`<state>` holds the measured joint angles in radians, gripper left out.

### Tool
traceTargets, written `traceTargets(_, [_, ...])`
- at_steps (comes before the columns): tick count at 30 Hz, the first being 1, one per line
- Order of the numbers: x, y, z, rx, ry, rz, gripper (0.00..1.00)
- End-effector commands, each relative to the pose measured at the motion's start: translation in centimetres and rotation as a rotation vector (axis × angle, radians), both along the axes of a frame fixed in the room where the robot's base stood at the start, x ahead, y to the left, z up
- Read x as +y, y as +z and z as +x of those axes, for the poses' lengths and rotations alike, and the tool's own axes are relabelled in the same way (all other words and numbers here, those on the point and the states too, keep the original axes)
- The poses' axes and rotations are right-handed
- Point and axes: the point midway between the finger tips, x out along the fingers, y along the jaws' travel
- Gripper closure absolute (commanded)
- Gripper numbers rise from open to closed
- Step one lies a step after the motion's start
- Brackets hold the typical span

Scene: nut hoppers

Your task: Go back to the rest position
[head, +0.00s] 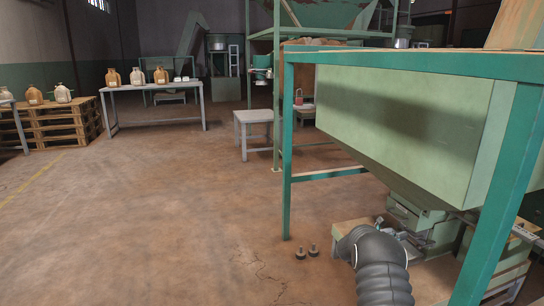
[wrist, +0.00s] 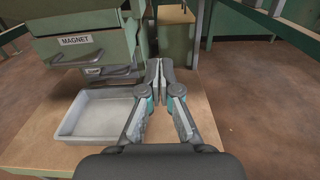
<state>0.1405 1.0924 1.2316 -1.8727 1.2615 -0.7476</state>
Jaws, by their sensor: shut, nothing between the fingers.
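My gripper (wrist: 160,76) shows in the wrist view with its two fingers together and nothing between them. It is over a light wooden board, to the right of a white tray (wrist: 68,138) and the drawer labelled MAGNET (wrist: 78,42). In the head view my arm reaches toward the chute under the green hopper (head: 400,115). The gripper is largely hidden there behind my arm.
A teal frame (head: 287,150) stands around the hopper, with a post close to my arm. Two small dark knobs (head: 306,252) are on the floor by that post. A grey stool (head: 253,118) and a table with jugs (head: 150,86) stand farther back. The floor at left is open.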

Motion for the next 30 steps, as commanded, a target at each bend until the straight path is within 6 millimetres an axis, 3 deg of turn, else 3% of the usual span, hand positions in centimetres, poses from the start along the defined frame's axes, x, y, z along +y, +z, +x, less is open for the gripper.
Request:
traceTargets(4, [0.3,-1.2,-0.2,-0.072,-0.012,0.073,1.0])
traceTargets(8, [0.5,-3.5,-1.5,-0.102,-0.051,0.154,1.0])
traceTargets(14, [0.7,-7.7,-4.7,-0.132,-0.141,0.28,1.0])
traceTargets(18, [1.3,-9.5,-7.9,-0.178,-0.237,0.39,1.0])
traceTargets(23, [3.0,-9.4,-12.2,-0.278,-0.381,0.537,1.0])
traceTargets(30, [7.4,-6.1,-19.1,-0.476,-0.618,0.751,1.0])
